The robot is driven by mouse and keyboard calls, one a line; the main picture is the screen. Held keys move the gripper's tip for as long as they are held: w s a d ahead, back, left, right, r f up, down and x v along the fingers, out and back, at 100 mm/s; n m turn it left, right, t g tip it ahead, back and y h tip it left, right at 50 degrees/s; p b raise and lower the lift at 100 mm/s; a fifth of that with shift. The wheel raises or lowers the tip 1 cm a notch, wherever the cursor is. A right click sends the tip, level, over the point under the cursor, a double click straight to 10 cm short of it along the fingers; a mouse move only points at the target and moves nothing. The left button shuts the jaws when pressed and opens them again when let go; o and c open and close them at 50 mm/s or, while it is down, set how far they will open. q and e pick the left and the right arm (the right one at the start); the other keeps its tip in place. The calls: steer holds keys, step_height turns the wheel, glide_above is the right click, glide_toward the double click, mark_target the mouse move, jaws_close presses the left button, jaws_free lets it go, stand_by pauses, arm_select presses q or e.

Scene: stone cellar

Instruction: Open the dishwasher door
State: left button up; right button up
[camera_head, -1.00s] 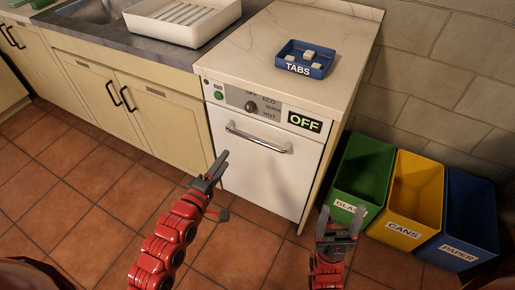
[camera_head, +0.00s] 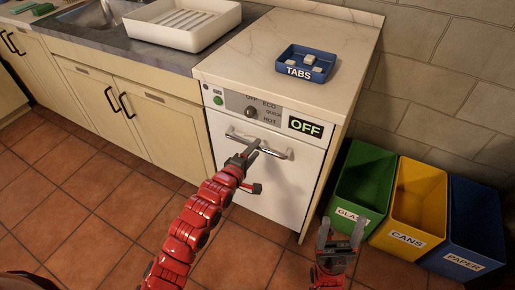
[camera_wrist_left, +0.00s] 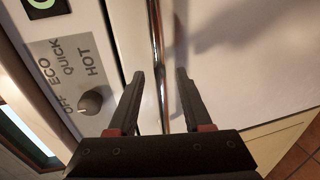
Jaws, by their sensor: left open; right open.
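The white dishwasher door (camera_head: 265,180) is shut below a control panel with a dial and an "OFF" display. Its metal bar handle (camera_head: 278,152) runs across the top of the door. My left gripper (camera_head: 250,150) is open at the handle. In the left wrist view, the handle (camera_wrist_left: 157,50) runs between the two open fingers of the left gripper (camera_wrist_left: 160,88). I cannot tell whether either finger touches it. My right gripper (camera_head: 342,232) is open and empty, low in front of the green bin.
Green (camera_head: 358,180), yellow (camera_head: 408,205) and blue (camera_head: 462,225) bins stand right of the dishwasher. A blue "TABS" tray (camera_head: 306,66) sits on the countertop above. A white dish rack (camera_head: 180,25) stands by the sink. The tiled floor (camera_head: 90,210) at the left is clear.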

arm_select(q)
steer(key=shift+x, duration=1.2)
steer(key=shift+c, duration=0.3)
jaws_close()
stand_by(0.4)
